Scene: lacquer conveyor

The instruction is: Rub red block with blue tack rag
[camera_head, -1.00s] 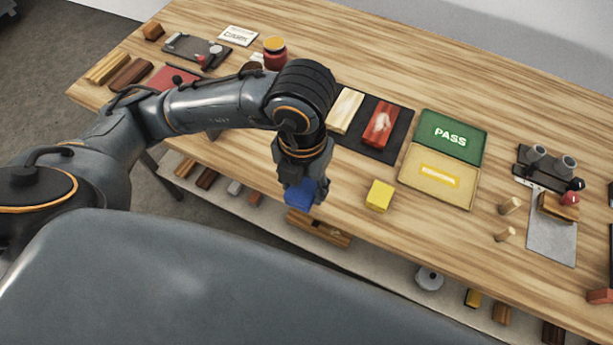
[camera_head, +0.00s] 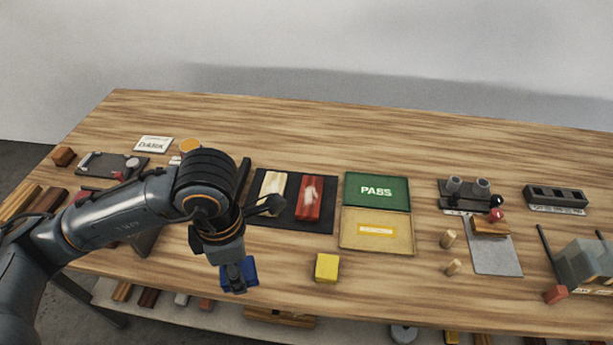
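The red block (camera_head: 310,199) lies on a dark mat (camera_head: 288,223), with a pale smear on its top. The blue tack rag (camera_head: 251,270) is a blue block-like piece near the table's front edge, left of the yellow block (camera_head: 326,268). My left gripper (camera_head: 236,285) points down right at the blue rag and covers its middle. Its fingers look close together, but whether they grip the rag cannot be told, nor whether the rag rests on the table. My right gripper is not in view.
A pale wood block (camera_head: 272,194) lies beside the red block. A green and tan PASS tray (camera_head: 413,226) stands right of the mat. Wooden pegs (camera_head: 447,239), a grey plate (camera_head: 497,259) and a dark rack (camera_head: 555,198) are further right. Bare table lies behind the mat.

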